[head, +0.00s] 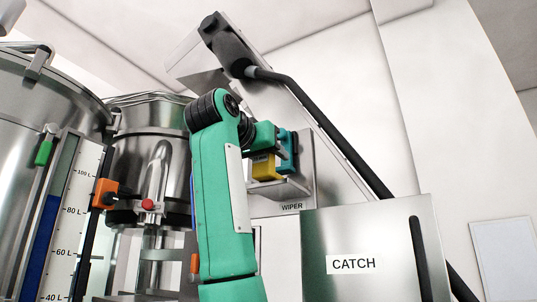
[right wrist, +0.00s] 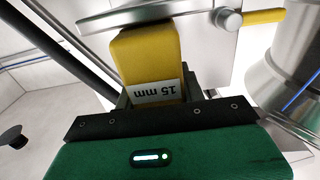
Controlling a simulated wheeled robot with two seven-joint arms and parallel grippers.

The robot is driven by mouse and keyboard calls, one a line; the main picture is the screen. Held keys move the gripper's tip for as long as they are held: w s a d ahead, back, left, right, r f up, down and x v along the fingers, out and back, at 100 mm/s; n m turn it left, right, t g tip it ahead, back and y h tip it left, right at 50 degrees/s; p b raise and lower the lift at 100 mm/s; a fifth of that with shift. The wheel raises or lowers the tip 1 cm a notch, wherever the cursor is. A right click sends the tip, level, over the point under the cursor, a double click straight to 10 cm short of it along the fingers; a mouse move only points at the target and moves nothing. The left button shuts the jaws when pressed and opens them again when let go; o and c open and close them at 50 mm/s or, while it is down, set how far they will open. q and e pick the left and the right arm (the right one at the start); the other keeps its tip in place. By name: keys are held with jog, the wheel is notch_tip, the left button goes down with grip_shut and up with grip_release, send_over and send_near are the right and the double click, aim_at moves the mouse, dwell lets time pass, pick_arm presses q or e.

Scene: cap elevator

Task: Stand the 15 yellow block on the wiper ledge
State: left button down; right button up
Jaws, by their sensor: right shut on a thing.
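The yellow block (head: 264,168) is in my right gripper (head: 268,152), at the metal plate marked WIPER. In the right wrist view the block (right wrist: 150,58) carries a white "15 mm" label, upside down in the picture. The right gripper is shut on it; its fingers (right wrist: 155,98) are partly hidden. The wiper ledge (head: 284,190) is a grey metal shelf just below the block in the head view. I cannot tell whether the block touches it. My left gripper is not in view.
A teal piece (head: 291,150) shows just right of the yellow block. A metal box marked CATCH (head: 368,235) stands to the lower right. A black tube (head: 335,133) slants down behind it. Steel vessels (head: 150,155) and a level gauge (head: 66,215) stand at left.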

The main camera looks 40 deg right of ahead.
jog(key=shift+x, duration=1.5)
jog(key=o, duration=1.1)
jog(key=shift+a, duration=0.1)
jog(key=shift+b+v, duration=0.75)
jog(key=shift+v, duration=1.45)
jog(key=shift+b+v, duration=0.3)
jog(key=shift+v, duration=0.95)
